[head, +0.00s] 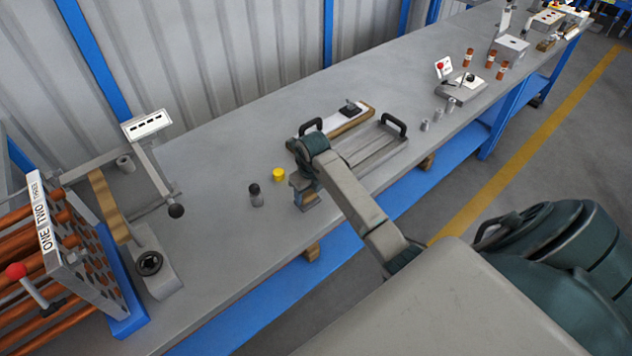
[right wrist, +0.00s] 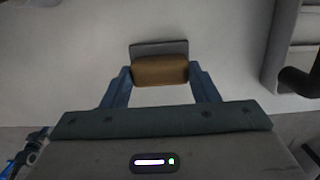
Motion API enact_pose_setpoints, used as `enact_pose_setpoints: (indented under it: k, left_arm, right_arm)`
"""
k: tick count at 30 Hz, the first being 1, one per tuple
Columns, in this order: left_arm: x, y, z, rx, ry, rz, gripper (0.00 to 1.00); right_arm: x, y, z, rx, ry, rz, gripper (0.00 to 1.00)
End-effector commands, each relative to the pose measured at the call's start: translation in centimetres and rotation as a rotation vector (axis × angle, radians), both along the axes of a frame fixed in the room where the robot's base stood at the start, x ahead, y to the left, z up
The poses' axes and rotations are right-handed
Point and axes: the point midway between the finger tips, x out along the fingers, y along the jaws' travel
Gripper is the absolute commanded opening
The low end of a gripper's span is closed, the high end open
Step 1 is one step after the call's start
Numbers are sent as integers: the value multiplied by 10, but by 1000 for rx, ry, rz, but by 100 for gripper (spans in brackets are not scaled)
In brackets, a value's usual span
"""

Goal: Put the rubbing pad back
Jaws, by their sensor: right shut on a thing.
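My right gripper (head: 303,192) is low over the bench near its front edge, left of a grey handled plate. In the right wrist view the right gripper (right wrist: 160,80) is shut on the rubbing pad (right wrist: 160,70), a brown block with a dark grey face, held between the blue fingers. In the head view the gripper mostly hides the pad. I cannot tell whether the pad touches the bench. My left gripper is not in view.
The grey plate (head: 372,150) has black handles. Behind it lies a brown-edged board (head: 345,122). A yellow cup (head: 279,175) and a black-topped grey bottle (head: 256,196) stand close left of the gripper. A rack of copper rods (head: 45,260) stands far left.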

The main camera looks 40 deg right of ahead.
Motion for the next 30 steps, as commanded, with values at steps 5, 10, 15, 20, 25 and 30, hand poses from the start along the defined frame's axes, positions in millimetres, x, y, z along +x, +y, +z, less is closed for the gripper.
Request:
enact_pose_setpoints:
  k: [5, 10, 15, 20, 25, 30]
  left_arm:
    - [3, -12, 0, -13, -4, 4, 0]
    - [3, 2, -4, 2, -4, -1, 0]
    - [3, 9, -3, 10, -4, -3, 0]
    - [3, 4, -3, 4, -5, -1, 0]
    - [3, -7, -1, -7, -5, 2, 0]
    - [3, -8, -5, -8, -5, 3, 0]
  right_arm:
    - [-1, 0, -2, 1, 4, -1, 29]
    - [-1, 0, -7, 1, 3, 0, 29]
    - [-1, 0, -6, 1, 3, -1, 76]
    - [-1, 0, -5, 1, 3, 0, 76]
    - [-1, 0, -2, 1, 3, 0, 76]
    - [-2, -1, 17, -1, -3, 0, 76]
